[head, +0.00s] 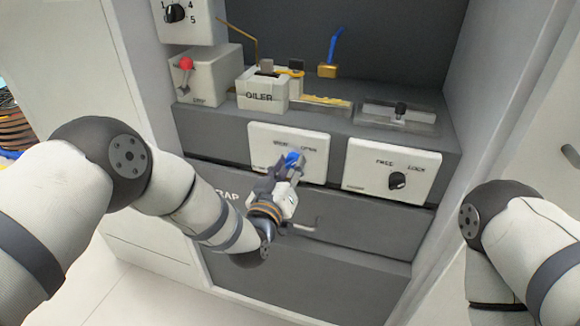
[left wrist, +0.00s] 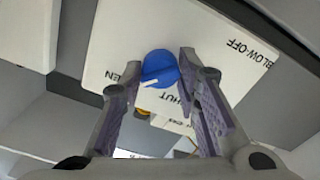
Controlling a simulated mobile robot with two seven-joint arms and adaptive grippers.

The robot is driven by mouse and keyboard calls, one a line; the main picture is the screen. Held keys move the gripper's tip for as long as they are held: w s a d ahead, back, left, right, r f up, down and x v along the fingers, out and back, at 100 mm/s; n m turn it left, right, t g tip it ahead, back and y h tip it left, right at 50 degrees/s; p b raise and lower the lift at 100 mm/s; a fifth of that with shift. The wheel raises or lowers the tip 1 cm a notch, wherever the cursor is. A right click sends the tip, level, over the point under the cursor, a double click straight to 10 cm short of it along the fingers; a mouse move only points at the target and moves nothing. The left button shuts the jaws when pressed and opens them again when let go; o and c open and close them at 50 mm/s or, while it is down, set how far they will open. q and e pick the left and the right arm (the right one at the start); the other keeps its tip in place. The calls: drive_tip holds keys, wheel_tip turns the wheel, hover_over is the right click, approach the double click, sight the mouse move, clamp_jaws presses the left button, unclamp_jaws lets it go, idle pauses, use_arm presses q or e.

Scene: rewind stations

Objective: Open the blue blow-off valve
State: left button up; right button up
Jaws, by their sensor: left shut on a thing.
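The blue blow-off valve knob (head: 292,158) sits on a white panel (head: 316,173) lettered OPEN on its right side in the head view. My left gripper (head: 287,167) is at the knob, shut on it. In the left wrist view the round blue knob (left wrist: 160,66) lies between the two fingertips, against the right finger. A short white mark shows on the knob, near the partly hidden OPEN and SHUT lettering; I cannot tell exactly which it points at. The panel also shows in the left wrist view (left wrist: 215,35), with BLOW-OFF on it. My right gripper is out of view.
A FREE/LOCK panel with a black knob (head: 397,180) is to the right. Above stand the white OILER box (head: 262,96), a red-knobbed lever (head: 186,64) and a clear tray (head: 395,118). A drawer handle (head: 305,228) projects below my left gripper.

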use_arm(q)
drive_tip(key=o, duration=1.1)
drive_tip(key=shift+a, duration=0.1)
drive_tip(key=shift+o, duration=0.2)
drive_tip(key=v, duration=1.2)
